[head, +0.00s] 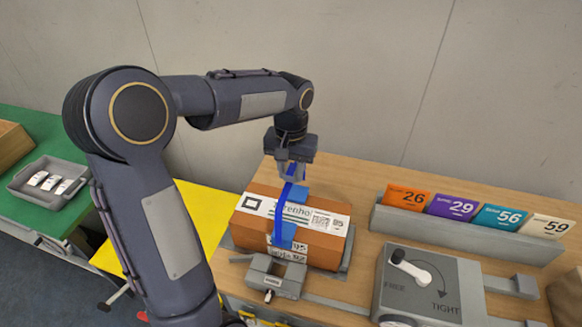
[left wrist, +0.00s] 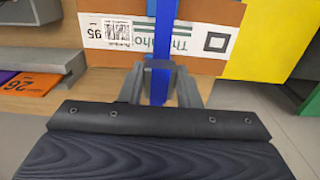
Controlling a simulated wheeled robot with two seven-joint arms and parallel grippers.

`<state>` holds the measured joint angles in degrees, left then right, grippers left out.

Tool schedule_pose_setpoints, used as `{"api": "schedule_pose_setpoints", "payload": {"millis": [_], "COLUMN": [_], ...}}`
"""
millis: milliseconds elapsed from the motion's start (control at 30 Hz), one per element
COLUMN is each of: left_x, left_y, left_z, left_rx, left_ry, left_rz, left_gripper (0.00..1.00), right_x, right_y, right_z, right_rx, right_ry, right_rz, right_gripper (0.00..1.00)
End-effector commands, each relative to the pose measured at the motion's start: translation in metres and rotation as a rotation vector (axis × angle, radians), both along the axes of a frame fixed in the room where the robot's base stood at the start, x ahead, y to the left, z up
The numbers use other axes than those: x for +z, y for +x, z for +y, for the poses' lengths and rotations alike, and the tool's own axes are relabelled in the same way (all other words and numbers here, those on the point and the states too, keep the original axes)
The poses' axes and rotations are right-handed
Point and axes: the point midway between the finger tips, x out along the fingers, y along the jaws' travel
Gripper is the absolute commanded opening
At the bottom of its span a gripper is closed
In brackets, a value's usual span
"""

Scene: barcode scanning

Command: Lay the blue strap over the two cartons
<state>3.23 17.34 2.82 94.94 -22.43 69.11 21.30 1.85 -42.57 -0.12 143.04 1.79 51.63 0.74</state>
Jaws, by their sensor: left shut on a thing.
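A brown carton face (head: 325,247) with white printed labels sits on the grey cradle behind the clamp block; I cannot clearly tell where one carton ends and the other begins. The blue strap (head: 281,218) runs across the carton top from the far side to the near edge, with wider blue pieces near both ends. My left gripper (head: 291,173) is above the far side of the cartons, pointing down, shut on the strap. The left wrist view shows the strap (left wrist: 160,88) between its fingers (left wrist: 161,85), with the labelled carton (left wrist: 222,15) beyond. My right gripper is not in view.
A grey clamp block (head: 277,277) stands before the cartons. To the right are a crank box (head: 430,285) marked FREE and TIGHT and a rack (head: 470,232) of numbered cards. A grey tray (head: 27,187) sits on the green table at left. Wooden tabletop (head: 352,185) behind the cartons is clear.

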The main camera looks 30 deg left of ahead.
Motion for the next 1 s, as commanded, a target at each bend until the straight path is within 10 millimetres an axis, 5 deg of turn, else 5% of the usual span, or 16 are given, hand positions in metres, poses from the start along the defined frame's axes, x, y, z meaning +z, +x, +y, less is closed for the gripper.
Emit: {"api": "schedule_pose_setpoints", "payload": {"millis": [1000], "left_x": [-0.074], "left_y": [0.000], "left_z": [0.000], "left_rx": [0.000], "left_ry": [0.000], "left_rz": [0.000], "left_gripper": [0.00], "right_x": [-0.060], "right_y": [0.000], "right_z": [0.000], "right_rx": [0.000], "right_ry": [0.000], "right_rz": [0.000], "right_gripper": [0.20]}}
